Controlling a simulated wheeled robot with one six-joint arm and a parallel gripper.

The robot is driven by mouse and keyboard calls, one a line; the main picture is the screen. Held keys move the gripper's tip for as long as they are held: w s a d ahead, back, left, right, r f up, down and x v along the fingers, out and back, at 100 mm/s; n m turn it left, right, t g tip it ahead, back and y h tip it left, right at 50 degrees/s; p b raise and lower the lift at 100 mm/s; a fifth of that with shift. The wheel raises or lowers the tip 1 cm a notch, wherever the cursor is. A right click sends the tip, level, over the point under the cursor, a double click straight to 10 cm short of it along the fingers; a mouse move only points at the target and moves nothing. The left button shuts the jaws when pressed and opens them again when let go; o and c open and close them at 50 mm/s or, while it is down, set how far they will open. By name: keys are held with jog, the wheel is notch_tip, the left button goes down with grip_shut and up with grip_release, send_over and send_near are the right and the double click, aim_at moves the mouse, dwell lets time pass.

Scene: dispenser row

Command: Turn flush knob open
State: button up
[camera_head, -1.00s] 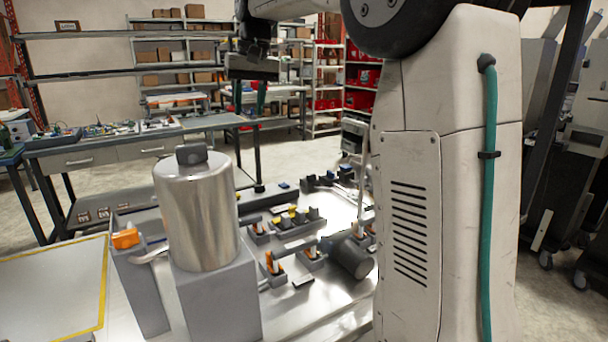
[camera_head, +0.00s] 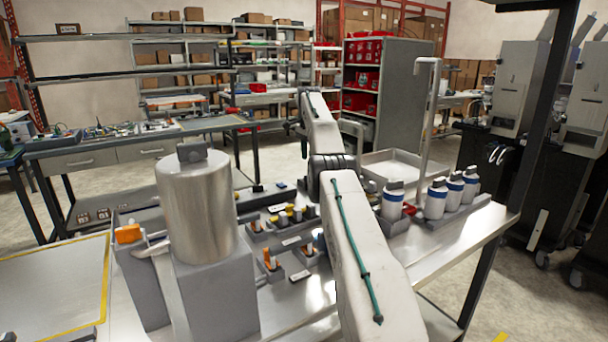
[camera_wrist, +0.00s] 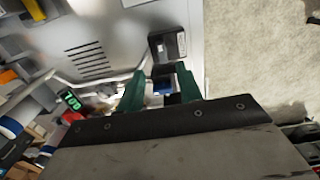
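In the wrist view, my gripper (camera_wrist: 160,72) has two green fingers that stand apart, so it is open. A small dark piece with a blue face (camera_wrist: 163,87) shows in the gap between them; I cannot tell whether either finger touches it. This may be the flush knob, but no label is legible. A dark box with a pale label (camera_wrist: 168,45) lies just beyond the fingertips. In the head view my arm reaches away over the bench and hides my gripper and whatever is at it.
White bottles (camera_head: 436,200) and a tall pale pipe (camera_head: 432,110) stand at right. Small orange-topped fixtures (camera_head: 270,260) are left of my arm.

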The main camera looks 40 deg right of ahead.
jog(key=shift+d+f, duration=0.2)
jog(key=shift+f, duration=0.45)
jog(key=shift+w+f, duration=0.1)
jog(key=shift+f, duration=3.1)
jog(key=shift+c, duration=0.2)
grip_shut()
